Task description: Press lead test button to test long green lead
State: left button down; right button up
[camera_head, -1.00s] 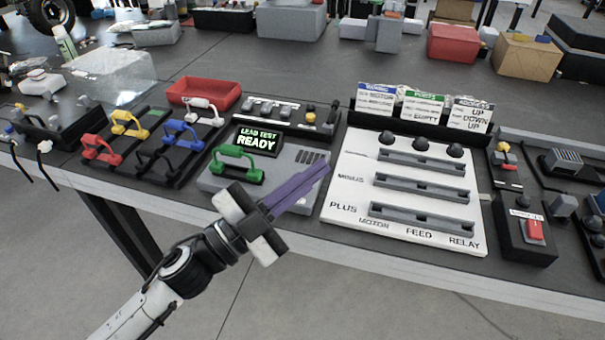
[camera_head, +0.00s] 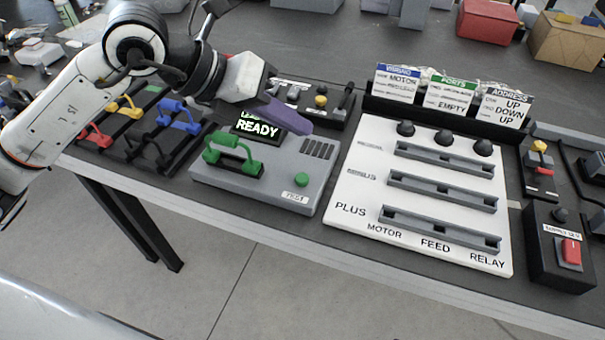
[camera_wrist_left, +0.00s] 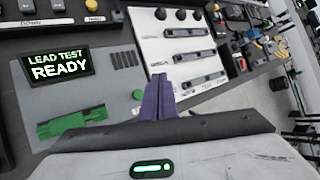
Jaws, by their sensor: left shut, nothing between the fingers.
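The lead tester (camera_head: 216,178) is a grey box with a dark screen (camera_head: 257,129); in the left wrist view the screen (camera_wrist_left: 57,66) reads "LEAD TEST READY". The long green lead (camera_head: 232,150) sits on the tester's left part and shows partly in the left wrist view (camera_wrist_left: 72,121). The round green test button (camera_head: 301,180) is on the tester's right part, above a "TEST" label; it also shows in the left wrist view (camera_wrist_left: 138,94). My left gripper (camera_head: 304,121) has its purple fingers shut and empty. In the head view they appear above the tester's back right, apart from the button.
A white board (camera_head: 360,180) with grey slotted rails and black knobs lies right of the tester. A rack (camera_head: 127,150) with red, yellow and blue leads is at left, partly behind my left arm. A black box with a red switch (camera_head: 570,252) stands at right.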

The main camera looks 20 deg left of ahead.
pick_arm(q)
jog(key=shift+f, duration=0.15)
jog(key=b, duration=0.6)
send_over(295, 180)
notch_tip(295, 180, down, 8)
jog(key=shift+r, duration=0.1)
jog(key=shift+f+b, duration=0.35)
jog(key=shift+f, duration=0.05)
dwell(0.3)
dwell(0.9)
